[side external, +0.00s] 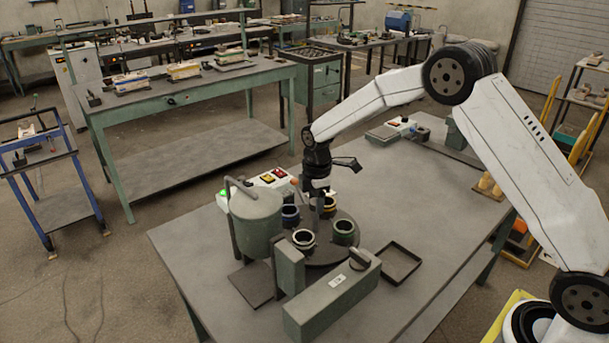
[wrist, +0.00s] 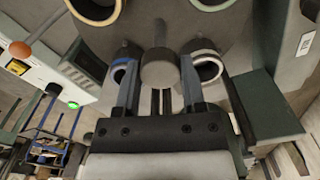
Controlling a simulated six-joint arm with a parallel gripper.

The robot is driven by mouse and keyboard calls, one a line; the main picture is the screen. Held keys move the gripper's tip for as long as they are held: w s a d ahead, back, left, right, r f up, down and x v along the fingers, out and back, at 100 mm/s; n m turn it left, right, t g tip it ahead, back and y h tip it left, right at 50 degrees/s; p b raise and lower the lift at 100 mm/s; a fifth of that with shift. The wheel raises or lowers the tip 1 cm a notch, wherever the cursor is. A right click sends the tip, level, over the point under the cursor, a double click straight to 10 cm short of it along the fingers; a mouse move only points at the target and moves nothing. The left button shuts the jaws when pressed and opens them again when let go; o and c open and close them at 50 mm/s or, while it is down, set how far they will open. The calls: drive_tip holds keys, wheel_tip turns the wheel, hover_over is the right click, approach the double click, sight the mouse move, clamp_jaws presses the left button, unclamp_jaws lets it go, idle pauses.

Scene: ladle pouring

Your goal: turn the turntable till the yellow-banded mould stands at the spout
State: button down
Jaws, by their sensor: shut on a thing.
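The turntable (side external: 325,256) is a dark disc on the grey bench carrying several dark moulds. The yellow-banded mould (side external: 330,211) is at its back, partly behind my gripper; it shows at the top left of the wrist view (wrist: 95,16). The blue-banded mould (side external: 290,216) is on the left, beside the grey-green pot (side external: 256,222). The white-banded mould (side external: 303,240) is in front and the green-banded mould (side external: 343,233) on the right. My gripper (wrist: 159,98) points down over the disc's middle, shut on the grey centre knob (wrist: 160,70). I cannot make out the spout.
A long green box (side external: 332,300) and a green block (side external: 290,270) stand in front of the disc. An empty black tray (side external: 401,263) lies to the right. A control box (side external: 272,178) with lit buttons is behind. The bench's right part is mostly clear.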

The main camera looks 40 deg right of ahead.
drive_tip(key=shift+r+n, duration=0.1)
drive_tip(key=shift+n, duration=9.9)
drive_tip(key=shift+c, duration=0.9)
unclamp_jaws()
drive_tip(key=shift+r, duration=3.9)
